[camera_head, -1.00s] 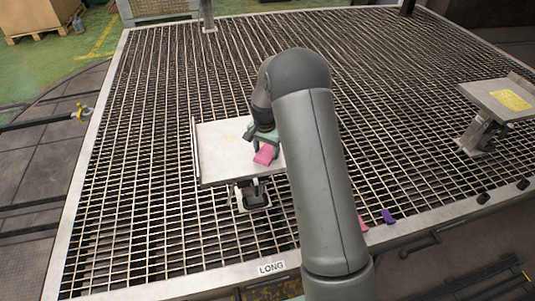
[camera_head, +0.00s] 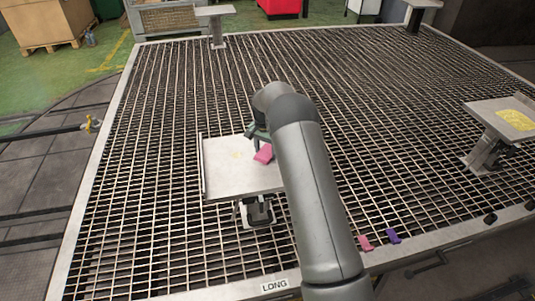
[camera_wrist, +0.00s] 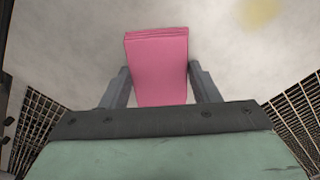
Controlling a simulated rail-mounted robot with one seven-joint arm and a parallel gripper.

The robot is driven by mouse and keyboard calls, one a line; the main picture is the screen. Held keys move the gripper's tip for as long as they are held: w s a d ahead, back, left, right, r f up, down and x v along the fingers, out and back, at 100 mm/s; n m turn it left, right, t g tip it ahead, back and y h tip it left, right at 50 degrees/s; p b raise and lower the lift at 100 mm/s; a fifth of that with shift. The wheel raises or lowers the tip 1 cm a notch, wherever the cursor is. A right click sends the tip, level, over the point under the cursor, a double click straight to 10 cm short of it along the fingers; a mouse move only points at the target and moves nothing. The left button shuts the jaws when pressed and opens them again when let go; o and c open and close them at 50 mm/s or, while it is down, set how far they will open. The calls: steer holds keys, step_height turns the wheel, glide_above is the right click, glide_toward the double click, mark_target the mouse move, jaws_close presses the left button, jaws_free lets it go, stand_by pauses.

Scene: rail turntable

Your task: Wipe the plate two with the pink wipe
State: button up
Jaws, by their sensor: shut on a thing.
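My gripper (camera_wrist: 160,85) is shut on a pink wipe (camera_wrist: 158,65), which sticks out between the two fingers. In the head view the pink wipe (camera_head: 264,153) is over the far right part of a pale metal plate (camera_head: 225,178) on a stand. I cannot tell if the wipe touches the plate. A faint yellowish stain (camera_head: 237,154) shows on this plate, left of the wipe; it also shows in the wrist view (camera_wrist: 258,13), at the upper right. My arm hides the plate's right side. No number is readable on the plate.
Another plate (camera_head: 490,115) with a stronger yellow stain (camera_head: 516,120) stands at the right. Two more plates (camera_head: 214,10) (camera_head: 424,4) stand at the far edge. Another pink piece (camera_head: 365,243) and a purple piece (camera_head: 393,236) lie at the front edge. Metal grating surrounds the stands.

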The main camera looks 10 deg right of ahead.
steer(key=shift+w+p, duration=0.35)
steer(key=shift+w, duration=1.95)
step_height(320, 180, up, 3)
steer(key=shift+w+f+p, duration=0.1)
steer(key=shift+f+p, duration=0.05)
steer(key=shift+p, duration=0.25)
steer(key=shift+r, duration=0.3)
step_height(320, 180, up, 5)
steer(key=p, duration=0.3)
